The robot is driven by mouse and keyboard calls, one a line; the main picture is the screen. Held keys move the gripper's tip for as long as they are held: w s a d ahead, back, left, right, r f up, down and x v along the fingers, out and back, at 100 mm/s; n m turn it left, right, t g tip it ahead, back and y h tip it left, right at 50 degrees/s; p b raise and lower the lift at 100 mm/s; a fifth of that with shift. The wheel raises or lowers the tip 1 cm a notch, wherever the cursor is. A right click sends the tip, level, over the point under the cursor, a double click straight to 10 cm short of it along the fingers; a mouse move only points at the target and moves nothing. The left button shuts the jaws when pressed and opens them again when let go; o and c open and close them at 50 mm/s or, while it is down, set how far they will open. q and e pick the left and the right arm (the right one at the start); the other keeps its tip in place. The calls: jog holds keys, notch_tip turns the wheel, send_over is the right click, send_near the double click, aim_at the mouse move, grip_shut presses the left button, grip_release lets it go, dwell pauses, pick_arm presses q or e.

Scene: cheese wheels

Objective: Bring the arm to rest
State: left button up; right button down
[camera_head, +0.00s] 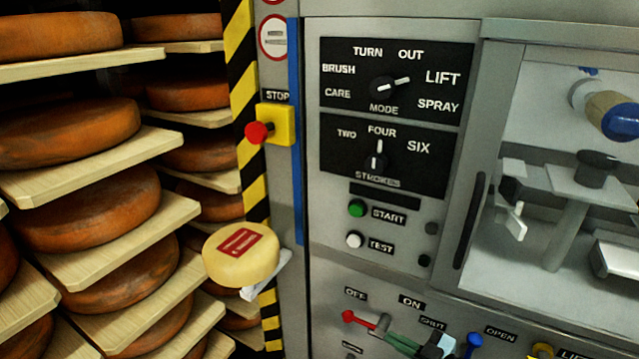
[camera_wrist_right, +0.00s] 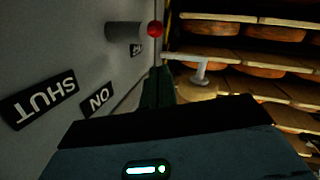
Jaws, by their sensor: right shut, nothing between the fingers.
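My right gripper (camera_head: 390,337) is low in the head view, in front of the panel by the OFF and ON labels. Its dark green fingers (camera_wrist_right: 157,88) are shut with nothing between them. A lever with a red knob (camera_head: 348,316) points left, toward the OFF side, just beyond the fingertips. The red knob (camera_wrist_right: 155,29) also shows in the right wrist view, apart from the fingers. Whether the fingers touch the lever's shaft is not clear. My left gripper is not in view.
A yellow cheese with a red label (camera_head: 241,254) sits on a bracket left of the panel. Shelves of orange cheese wheels (camera_head: 90,212) fill the left. A red stop button (camera_head: 258,132) sticks out. A blue knob (camera_head: 474,340) stands right of the gripper.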

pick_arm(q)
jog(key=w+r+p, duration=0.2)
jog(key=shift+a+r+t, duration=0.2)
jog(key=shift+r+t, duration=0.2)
pick_arm(e)
jog(key=s+f+m+g+h, duration=0.1)
jog(key=s+f+m+h, duration=0.2)
jog(key=s, duration=0.8)
jog(key=s+f+m+g+h, duration=0.1)
jog(key=s+f+m+h, duration=0.2)
jog(key=s, duration=0.8)
jog(key=s+f+m+g+h, duration=0.1)
jog(key=s+f+m+h, duration=0.2)
jog(key=s+f, duration=0.4)
jog(key=s, duration=0.5)
jog(key=shift+a+g, duration=0.2)
jog(key=shift+g, duration=0.1)
